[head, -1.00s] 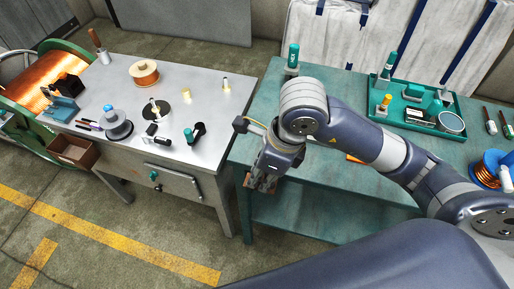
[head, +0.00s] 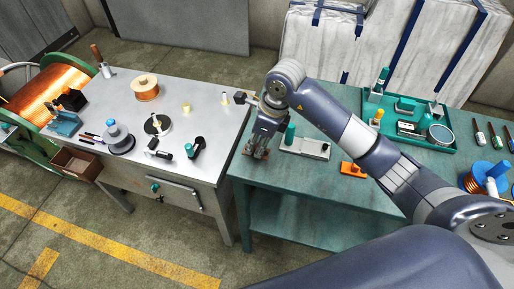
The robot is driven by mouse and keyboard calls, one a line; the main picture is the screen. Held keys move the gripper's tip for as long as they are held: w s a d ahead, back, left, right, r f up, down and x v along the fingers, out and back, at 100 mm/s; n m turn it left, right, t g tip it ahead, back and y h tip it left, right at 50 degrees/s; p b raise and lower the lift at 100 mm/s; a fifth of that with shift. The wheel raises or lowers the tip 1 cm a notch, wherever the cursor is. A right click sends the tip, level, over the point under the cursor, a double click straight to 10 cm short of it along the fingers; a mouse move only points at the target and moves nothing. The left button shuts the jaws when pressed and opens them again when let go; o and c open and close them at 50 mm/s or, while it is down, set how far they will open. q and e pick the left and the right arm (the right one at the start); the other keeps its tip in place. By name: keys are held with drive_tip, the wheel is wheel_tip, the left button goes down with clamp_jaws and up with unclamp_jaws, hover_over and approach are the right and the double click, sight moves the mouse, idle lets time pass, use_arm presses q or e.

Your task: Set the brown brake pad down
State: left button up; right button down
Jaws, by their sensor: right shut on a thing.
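My right gripper (head: 258,150) points down over the left end of the teal table and is shut on the brown brake pad (head: 257,154). Only a small brown part of the pad shows between and below the fingers. I cannot tell whether the pad touches the teal tabletop (head: 290,177) or hangs just above it. My left gripper is not in view.
A grey block with a green-capped piece (head: 305,148) stands just right of my gripper. An orange part (head: 352,170) lies farther right, near my forearm. A teal tray (head: 450,150) with several items is behind. The steel table (head: 205,90) stands to the left.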

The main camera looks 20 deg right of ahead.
sight(266, 154)
wheel_tip(266, 154, down, 3)
drive_tip(key=shift+s+p, duration=0.1)
drive_tip(key=shift+p, duration=0.65)
drive_tip(key=shift+f, duration=0.35)
drive_tip(key=c, duration=1.4)
unclamp_jaws()
drive_tip(key=shift+r, duration=0.1)
drive_tip(key=shift+r, duration=0.2)
drive_tip(key=b+v, duration=0.3)
drive_tip(key=v, duration=0.8)
drive_tip(key=shift+d+r, duration=0.1)
drive_tip(key=shift+r, duration=0.25)
